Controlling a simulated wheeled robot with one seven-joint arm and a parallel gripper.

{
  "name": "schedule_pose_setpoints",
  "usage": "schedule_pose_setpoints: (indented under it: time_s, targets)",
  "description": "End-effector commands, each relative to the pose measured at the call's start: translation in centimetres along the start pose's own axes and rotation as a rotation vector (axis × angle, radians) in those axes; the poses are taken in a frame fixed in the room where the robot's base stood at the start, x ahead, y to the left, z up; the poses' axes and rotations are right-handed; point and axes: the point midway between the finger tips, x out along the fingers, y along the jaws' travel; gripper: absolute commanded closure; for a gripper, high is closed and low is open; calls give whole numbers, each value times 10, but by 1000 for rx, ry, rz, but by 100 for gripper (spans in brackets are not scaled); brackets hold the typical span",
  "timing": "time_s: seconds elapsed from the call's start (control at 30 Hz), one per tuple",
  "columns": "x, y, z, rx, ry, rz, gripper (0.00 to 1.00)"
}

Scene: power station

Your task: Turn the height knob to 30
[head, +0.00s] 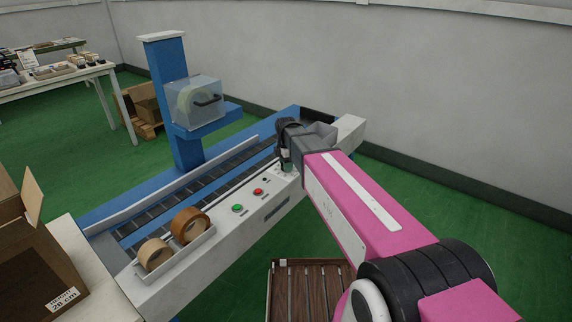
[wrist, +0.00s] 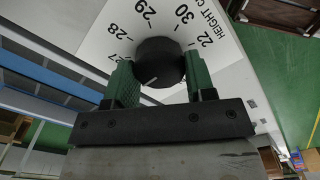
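The height knob (wrist: 158,62) is black and round, on a white panel with a printed dial (wrist: 208,30). In the wrist view the numbers 27, 28, 29, 30 and 22 show around it, with part of the label HEIGHT. A short white mark shows on the knob's near side, toward the gripper base; I cannot tell which number it points to. My gripper (wrist: 160,78) has its two green fingers on opposite sides of the knob, seemingly touching it.
The blue machine (head: 165,85) has a roller conveyor and a clear-covered head. Its white front panel has a green button (head: 238,208), a red button (head: 258,192) and two tape rolls (head: 172,240). An open carton (head: 35,265) labelled 28 cm stands at left. A slatted wooden pallet (head: 308,290) lies below.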

Motion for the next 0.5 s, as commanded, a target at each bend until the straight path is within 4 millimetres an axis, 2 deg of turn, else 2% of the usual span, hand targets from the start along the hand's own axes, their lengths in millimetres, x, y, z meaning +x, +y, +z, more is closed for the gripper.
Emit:
schedule_pose_setpoints:
  time_s: [0.27,0.5]
  targets:
    - [0,0,0,36,0,0,74]
    - [0,0,0,169,0,0,74]
